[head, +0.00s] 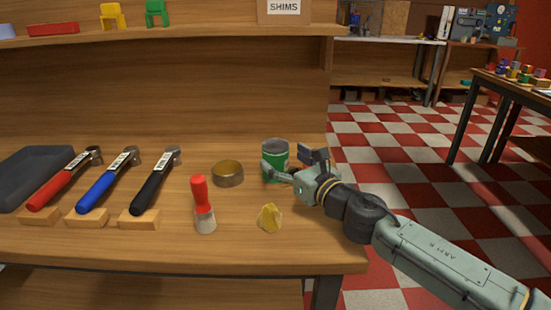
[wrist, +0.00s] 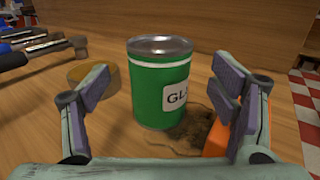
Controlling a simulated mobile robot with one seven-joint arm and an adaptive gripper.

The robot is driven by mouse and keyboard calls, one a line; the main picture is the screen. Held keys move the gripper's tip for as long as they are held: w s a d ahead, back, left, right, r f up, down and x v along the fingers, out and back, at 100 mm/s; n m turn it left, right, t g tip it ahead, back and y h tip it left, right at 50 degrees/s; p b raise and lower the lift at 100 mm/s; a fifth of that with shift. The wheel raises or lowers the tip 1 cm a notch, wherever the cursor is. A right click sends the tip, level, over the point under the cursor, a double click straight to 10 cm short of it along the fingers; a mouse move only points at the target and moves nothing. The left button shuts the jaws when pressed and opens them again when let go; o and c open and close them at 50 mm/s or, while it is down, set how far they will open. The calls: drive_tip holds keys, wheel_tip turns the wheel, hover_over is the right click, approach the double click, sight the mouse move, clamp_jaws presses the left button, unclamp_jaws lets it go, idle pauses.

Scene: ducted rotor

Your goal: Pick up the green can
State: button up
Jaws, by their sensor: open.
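The green can (head: 275,157) stands upright on the wooden bench, near its right end. It has a grey metal lid and a white label, and it shows in the wrist view (wrist: 160,85) ahead of and between my fingers. My gripper (head: 290,165) is open at the can's right and near side, with one finger passing in front of the can's lower part. In the wrist view my gripper (wrist: 160,88) has purple-grey pads spread apart to the left and right of the can. I cannot tell whether either pad touches it.
A brass ring (head: 228,174) lies left of the can. A yellow lump (head: 270,217) and a red-handled brush (head: 202,204) are nearer the front. Several hammers rest on wooden blocks at the left. An orange thing (wrist: 216,142) is near the right finger. A shelf runs above.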

drive_tip(key=p+x, duration=0.1)
drive_tip(key=x, duration=0.3)
drive_tip(key=shift+w+a, duration=0.1)
drive_tip(key=shift+w, duration=0.05)
drive_tip(key=shift+c, duration=0.4)
drive_tip(key=c, duration=1.5)
